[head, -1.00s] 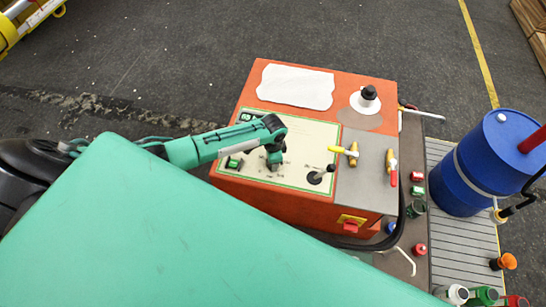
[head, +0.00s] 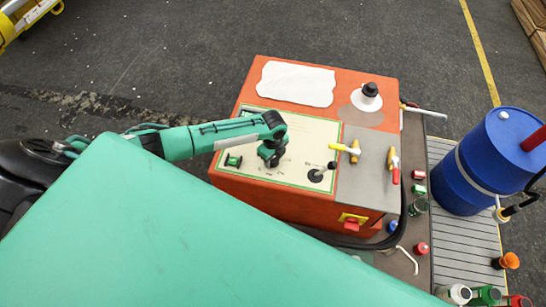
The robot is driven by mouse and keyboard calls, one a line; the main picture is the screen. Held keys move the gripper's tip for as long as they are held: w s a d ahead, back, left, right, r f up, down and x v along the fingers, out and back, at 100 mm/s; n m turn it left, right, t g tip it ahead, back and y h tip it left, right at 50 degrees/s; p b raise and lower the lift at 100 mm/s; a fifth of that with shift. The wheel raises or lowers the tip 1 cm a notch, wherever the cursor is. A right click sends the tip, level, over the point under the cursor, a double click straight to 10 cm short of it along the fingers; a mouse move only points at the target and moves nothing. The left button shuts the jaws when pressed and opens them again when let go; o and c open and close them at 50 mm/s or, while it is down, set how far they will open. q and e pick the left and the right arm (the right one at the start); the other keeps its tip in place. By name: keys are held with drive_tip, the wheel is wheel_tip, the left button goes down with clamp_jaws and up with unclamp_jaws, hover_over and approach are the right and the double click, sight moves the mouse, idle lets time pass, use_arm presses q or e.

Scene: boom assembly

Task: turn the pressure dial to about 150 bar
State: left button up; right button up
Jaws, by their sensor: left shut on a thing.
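An orange control box (head: 285,208) stands in the middle of the head view with a cream panel (head: 312,137) on its top. My left arm reaches in from the left over this panel. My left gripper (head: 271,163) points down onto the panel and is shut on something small. The thing in its jaws is hidden by the gripper; it sits where faint dial markings show around the fingertips, so it looks like the pressure dial. The dial's pointer and reading cannot be made out. My right gripper does not show.
A black lever (head: 317,175) stands right of the gripper, and a small green switch (head: 233,160) lies left of it. A blue barrel (head: 480,170) stands at the right.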

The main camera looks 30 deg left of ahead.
use_arm(q)
drive_tip(key=m+b, duration=0.1)
drive_tip(key=m, duration=0.4)
drive_tip(key=shift+m+b, duration=0.55)
drive_tip(key=shift+m, duration=0.65)
drive_tip(key=o, duration=1)
drive_tip(key=shift+r, duration=0.1)
wheel_tip(320, 180, up, 14)
drive_tip(key=b, duration=0.3)
drive_tip(key=shift+f, duration=0.2)
